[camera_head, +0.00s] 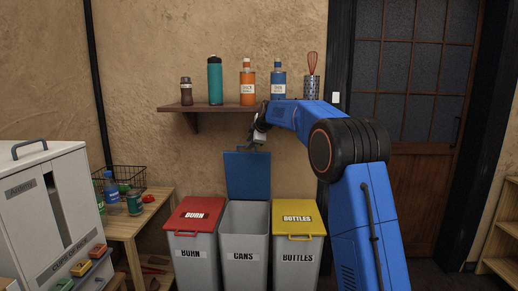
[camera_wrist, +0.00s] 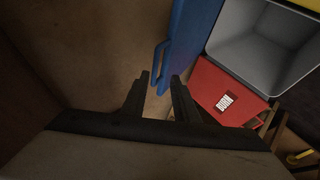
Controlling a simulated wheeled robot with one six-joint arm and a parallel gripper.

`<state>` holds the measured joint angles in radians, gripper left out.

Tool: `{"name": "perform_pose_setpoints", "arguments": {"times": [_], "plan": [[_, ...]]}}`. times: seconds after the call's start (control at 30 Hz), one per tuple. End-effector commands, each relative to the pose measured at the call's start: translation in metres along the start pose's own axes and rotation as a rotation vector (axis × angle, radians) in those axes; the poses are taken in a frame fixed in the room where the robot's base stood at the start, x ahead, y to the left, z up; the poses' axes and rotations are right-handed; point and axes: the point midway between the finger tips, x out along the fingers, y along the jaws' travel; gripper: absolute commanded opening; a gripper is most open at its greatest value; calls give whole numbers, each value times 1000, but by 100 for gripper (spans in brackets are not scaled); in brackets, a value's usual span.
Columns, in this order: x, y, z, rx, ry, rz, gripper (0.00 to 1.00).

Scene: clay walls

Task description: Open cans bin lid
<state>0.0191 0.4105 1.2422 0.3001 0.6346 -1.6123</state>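The cans bin (camera_head: 243,256) is grey and stands between the two other bins. Its blue lid (camera_head: 247,174) is raised upright at the back, and the bin's mouth is uncovered. The blue lid (camera_wrist: 190,40) also shows in the wrist view, with its handle (camera_wrist: 160,62) just past my fingertips. My gripper (camera_head: 257,143) is just above the lid's top edge. In the wrist view my gripper (camera_wrist: 160,80) has its two fingers apart with nothing between them. I cannot tell whether a finger touches the handle.
The burn bin's red lid (camera_head: 195,213) and the bottles bin's yellow lid (camera_head: 297,216) are closed. A wall shelf (camera_head: 215,107) with several bottles is close above my gripper. A wooden table (camera_head: 128,224) and a white cabinet (camera_head: 30,225) stand at the left.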

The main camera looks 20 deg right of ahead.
Motion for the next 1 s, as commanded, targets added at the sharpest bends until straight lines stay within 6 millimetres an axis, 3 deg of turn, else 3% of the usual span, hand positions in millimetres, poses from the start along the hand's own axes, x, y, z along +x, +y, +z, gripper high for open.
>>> {"name": "perform_pose_setpoints", "arguments": {"times": [0.5,0.7,1.0], "plan": [[-63,-48,18,1,-1,0,27],[-76,-59,22,0,-1,0,27],[-79,-61,23,1,-1,0,27]]}}
